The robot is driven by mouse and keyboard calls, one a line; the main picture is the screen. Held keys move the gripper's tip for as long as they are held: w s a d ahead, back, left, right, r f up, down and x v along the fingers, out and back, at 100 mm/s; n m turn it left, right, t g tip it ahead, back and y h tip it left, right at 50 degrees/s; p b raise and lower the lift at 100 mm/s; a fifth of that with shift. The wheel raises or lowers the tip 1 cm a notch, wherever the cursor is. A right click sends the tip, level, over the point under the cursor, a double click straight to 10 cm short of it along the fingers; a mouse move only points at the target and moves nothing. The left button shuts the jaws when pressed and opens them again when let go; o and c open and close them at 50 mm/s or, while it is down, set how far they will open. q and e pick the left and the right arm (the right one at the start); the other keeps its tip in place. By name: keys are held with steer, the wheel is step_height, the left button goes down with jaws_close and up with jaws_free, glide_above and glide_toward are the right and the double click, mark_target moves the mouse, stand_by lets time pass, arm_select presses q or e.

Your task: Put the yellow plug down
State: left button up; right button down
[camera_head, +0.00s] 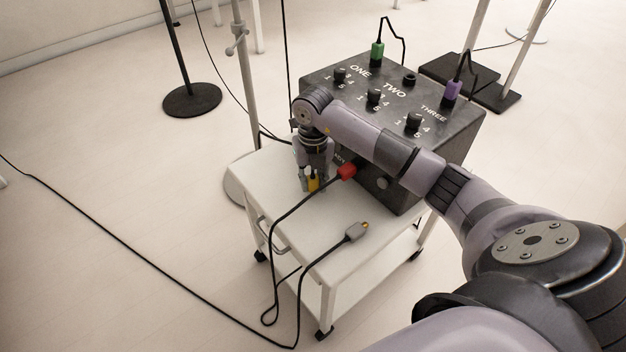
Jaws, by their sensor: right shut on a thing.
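The yellow plug (313,184) is between the fingers of my right gripper (308,180), which is shut on it. The gripper points down over the left part of the white cart top (300,228), beside the front of the dark control box. I cannot tell whether the plug touches the cart top. My right arm reaches in from the lower right, across the front of the box, and hides part of it. My left gripper is not in view.
The dark box (335,85) has knobs, a green plug (377,54), a purple plug (452,91) and a red plug (346,171). A grey plug (356,232) with a black cable lies on the cart's front. Stands and cables surround the cart.

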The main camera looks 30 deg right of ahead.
mark_target(313, 175)
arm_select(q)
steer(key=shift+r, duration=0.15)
arm_select(e)
steer(key=shift+f, duration=0.15)
steer(key=c, duration=1.3)
jaws_free()
steer(key=shift+c, duration=0.2)
steer(key=shift+r, duration=0.5)
arm_select(q)
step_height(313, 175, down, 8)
steer(key=p, duration=0.2)
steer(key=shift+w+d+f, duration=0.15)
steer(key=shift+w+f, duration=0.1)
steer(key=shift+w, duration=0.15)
arm_select(e)
step_height(313, 175, up, 11)
steer(key=shift+r, duration=0.2)
